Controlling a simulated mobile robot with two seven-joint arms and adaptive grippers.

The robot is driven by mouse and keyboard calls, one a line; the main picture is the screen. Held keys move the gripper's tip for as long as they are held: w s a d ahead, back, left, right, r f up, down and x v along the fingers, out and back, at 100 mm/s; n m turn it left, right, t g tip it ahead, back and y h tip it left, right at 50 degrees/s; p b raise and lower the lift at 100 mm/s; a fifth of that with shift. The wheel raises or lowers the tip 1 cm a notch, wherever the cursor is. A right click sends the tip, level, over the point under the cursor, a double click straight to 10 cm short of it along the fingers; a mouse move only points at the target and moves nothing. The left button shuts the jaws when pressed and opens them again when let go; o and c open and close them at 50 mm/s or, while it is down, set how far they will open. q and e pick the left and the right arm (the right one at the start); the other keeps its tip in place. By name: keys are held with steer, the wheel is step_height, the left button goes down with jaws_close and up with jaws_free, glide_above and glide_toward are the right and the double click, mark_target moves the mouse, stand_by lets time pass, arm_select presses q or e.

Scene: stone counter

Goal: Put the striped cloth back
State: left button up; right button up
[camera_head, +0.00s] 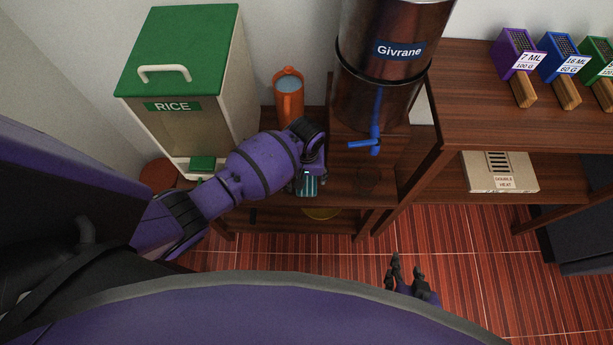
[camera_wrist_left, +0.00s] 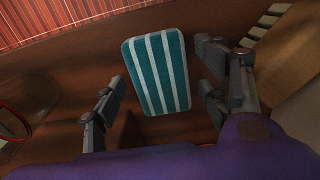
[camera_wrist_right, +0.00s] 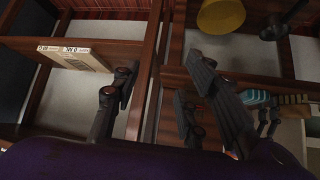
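The striped cloth (camera_wrist_left: 155,72), teal with white stripes, lies on dark brown wood in the left wrist view. It is partly visible below my left gripper (camera_head: 308,178) in the head view (camera_head: 307,189). My left gripper is open, with a finger on each side of the cloth; gaps show between fingers and cloth. My right gripper (camera_head: 405,273) is open and empty, over the floor in front of the shelves. In the right wrist view, the cloth's striped edge (camera_wrist_right: 255,97) shows at the right, beside my left gripper's fingers.
A rice bin (camera_head: 185,75) and an orange jug (camera_head: 289,95) stand behind my left arm. A metal dispenser (camera_head: 385,60) with a blue tap (camera_head: 366,144) stands right of them. A yellow bowl (camera_head: 322,213) sits lower. Labelled scoops (camera_head: 518,60) and a box (camera_head: 500,172) are on the right-hand shelves.

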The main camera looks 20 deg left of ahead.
mark_target(307, 178)
arm_select(q)
steer(key=shift+r, duration=0.15)
steer(key=shift+r, duration=0.35)
step_height(307, 178, up, 5)
steer(key=shift+w+r+p, duration=0.1)
steer(key=shift+w+p, duration=0.05)
steer(key=shift+p, duration=0.4)
step_height(307, 178, up, 6)
steer(key=shift+m+t+h, duration=0.4)
steer(key=shift+t+h, duration=0.3)
steer(key=s+f, duration=0.2)
steer(key=s+d+f, duration=0.1)
steer(key=s+f, duration=0.1)
steer(key=f, duration=0.1)
steer(key=shift+s, duration=0.15)
steer(key=s+a+m+t, duration=0.1)
steer(key=s+a+t, duration=0.2)
steer(key=s, duration=0.4)
steer(key=s+a+m+t+y, duration=0.1)
steer(key=s+a+t, duration=0.3)
steer(key=s, duration=0.4)
steer(key=shift+a+m+t, duration=0.3)
steer(key=shift+m, duration=0.1)
arm_select(e)
steer(key=shift+w+a+r, duration=0.3)
steer(key=shift+w+r, duration=0.2)
steer(key=shift+r, duration=0.3)
